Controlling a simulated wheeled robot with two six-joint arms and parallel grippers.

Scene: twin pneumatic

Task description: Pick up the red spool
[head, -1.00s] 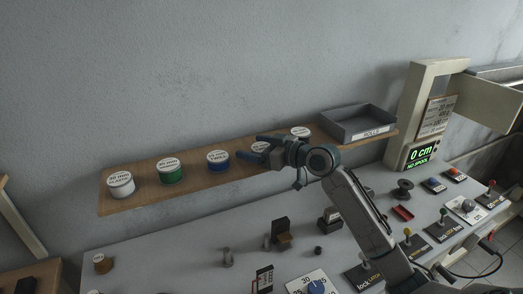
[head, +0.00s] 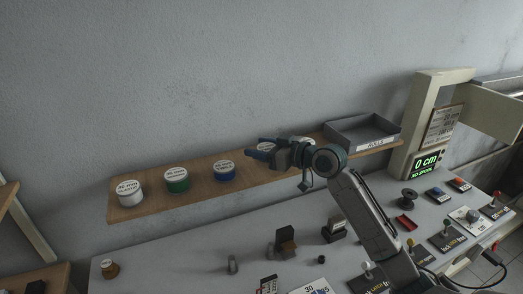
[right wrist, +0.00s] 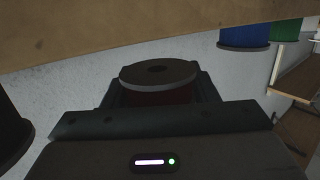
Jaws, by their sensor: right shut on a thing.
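The red spool (right wrist: 160,97) shows in the right wrist view as a dark reddish body under a round grey flange with a centre hole. It sits between the fingers of my right gripper, which is shut on it. In the head view my right gripper (head: 262,148) reaches left over the wooden shelf (head: 200,193). The white label of the spool (head: 268,146) shows between its fingers, and the rest of it is mostly hidden. I cannot tell whether the spool still touches the shelf. My left gripper is out of view.
White (head: 128,197), green (head: 177,184) and blue (head: 224,174) spools stand left along the shelf. A dark spool (right wrist: 12,130) is close on the other side. A grey tray (head: 362,133) marked ROLLS is at the shelf's right end. Controls and small parts fill the bench (head: 190,255) below.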

